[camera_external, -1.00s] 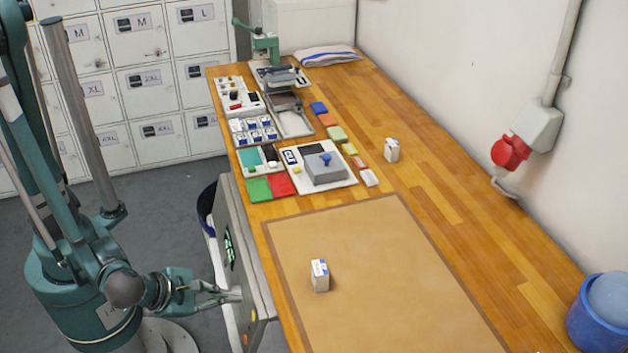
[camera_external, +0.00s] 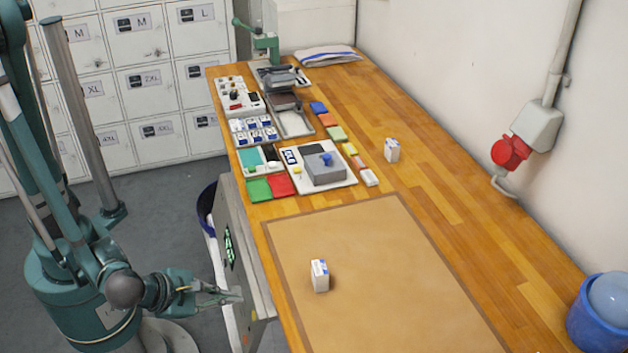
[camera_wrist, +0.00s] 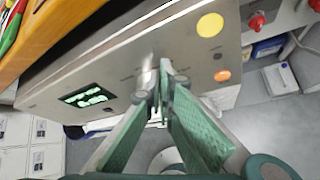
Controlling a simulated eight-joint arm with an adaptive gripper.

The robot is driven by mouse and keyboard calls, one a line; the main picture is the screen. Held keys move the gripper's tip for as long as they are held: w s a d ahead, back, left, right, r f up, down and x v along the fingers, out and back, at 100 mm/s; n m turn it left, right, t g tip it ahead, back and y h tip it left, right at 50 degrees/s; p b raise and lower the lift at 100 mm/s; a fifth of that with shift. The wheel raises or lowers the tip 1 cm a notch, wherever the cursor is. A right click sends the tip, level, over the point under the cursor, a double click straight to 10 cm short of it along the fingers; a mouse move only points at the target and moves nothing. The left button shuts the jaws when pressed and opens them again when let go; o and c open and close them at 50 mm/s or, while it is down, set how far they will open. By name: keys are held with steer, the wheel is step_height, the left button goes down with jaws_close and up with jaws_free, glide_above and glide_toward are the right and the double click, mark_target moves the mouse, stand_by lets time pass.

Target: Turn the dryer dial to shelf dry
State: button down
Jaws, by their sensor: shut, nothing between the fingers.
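The dryer's grey front panel (camera_wrist: 120,62) fills the upper part of the wrist view. It carries a lit green display (camera_wrist: 89,97), a yellow round button (camera_wrist: 210,25) and an orange one (camera_wrist: 222,75). A pale metallic knob, seemingly the dial (camera_wrist: 147,78), stands out from the panel behind my fingertips and is partly hidden. My gripper (camera_wrist: 165,82) is shut and empty, its tips close to the knob; I cannot tell whether they touch. The dial's marks are too small to read. In the external view my gripper (camera_external: 238,297) is beside the dryer (camera_external: 262,296), left of the bench.
The wooden bench (camera_external: 440,180) stands over the dryer's right side, with a brown mat (camera_external: 380,270) and a small white box (camera_external: 320,276). Trays and coloured pieces lie farther back. A blue bin (camera_external: 207,207) is behind the dryer. Grey lockers (camera_external: 140,80) line the back wall.

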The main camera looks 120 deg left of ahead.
steer(key=shift+d, duration=0.1)
stand_by(0.3)
steer(key=s+d, duration=0.1)
steer(key=s+d+r, duration=0.1)
steer(key=s+d+r+p, duration=0.1)
steer(key=s+d, duration=0.1)
stand_by(0.6)
steer(key=shift+s+a, duration=0.1)
steer(key=shift+s+a+r, duration=0.35)
steer(key=shift+s+a, duration=0.05)
steer(key=shift+s, duration=0.2)
steer(key=shift+s+a+r, duration=0.35)
steer(key=shift+s+a, duration=0.05)
steer(key=shift+s, duration=0.2)
steer(key=shift+w+a, duration=0.1)
steer(key=shift+w, duration=0.05)
steer(key=shift+w+a+f+b, duration=0.2)
steer(key=shift+w+a+f, duration=0.15)
steer(key=shift+w+a, duration=0.4)
steer(key=shift+w+a+f+b, duration=0.15)
steer(key=shift+w+a+f, duration=0.2)
steer(key=shift+w+a, duration=0.4)
steer(key=shift+w+a+f+b, duration=0.2)
steer(key=shift+w+a+f, duration=0.15)
steer(key=shift+w+a, duration=0.4)
steer(key=shift+f, duration=0.2)
